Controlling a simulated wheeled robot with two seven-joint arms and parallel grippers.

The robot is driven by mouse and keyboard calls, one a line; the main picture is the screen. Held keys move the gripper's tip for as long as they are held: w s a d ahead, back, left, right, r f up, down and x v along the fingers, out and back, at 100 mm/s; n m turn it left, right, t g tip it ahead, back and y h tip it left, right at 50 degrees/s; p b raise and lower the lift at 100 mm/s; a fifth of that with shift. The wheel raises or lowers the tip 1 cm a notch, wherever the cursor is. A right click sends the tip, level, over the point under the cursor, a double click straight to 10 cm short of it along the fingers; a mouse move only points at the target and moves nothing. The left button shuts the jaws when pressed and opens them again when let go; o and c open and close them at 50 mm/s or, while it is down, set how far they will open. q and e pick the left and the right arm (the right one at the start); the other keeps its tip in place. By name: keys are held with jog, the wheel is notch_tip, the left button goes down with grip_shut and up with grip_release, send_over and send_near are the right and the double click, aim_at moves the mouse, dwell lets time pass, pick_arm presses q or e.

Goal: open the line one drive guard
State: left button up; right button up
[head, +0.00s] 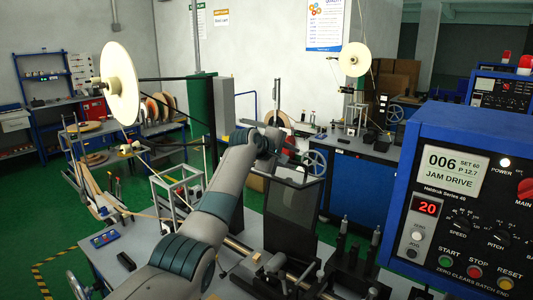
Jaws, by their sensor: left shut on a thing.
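The line one drive guard (291,212) is a dark, see-through panel in a thin frame, standing over the near bench in the middle of the head view. My left arm reaches in from the bottom and crosses in front of the bench. My left gripper (276,138) is at the guard's top, shut on what looks like the guard's upper edge or handle; the wrist partly hides the contact. The line one control box (460,200) at right reads "006", "JAM DRIVE", and a red "20". My right gripper is not in view.
Black posts and spindles (344,235) stand on the bench right of the guard. A cream reel (120,83) and a thin metal frame (180,195) stand to the left. A second bench (355,185) with a blue front stands behind.

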pick_arm(q)
jog(key=b+v, duration=0.6)
jog(key=v, duration=0.8)
jog(key=shift+s+r, duration=0.2)
jog(key=shift+a, duration=0.1)
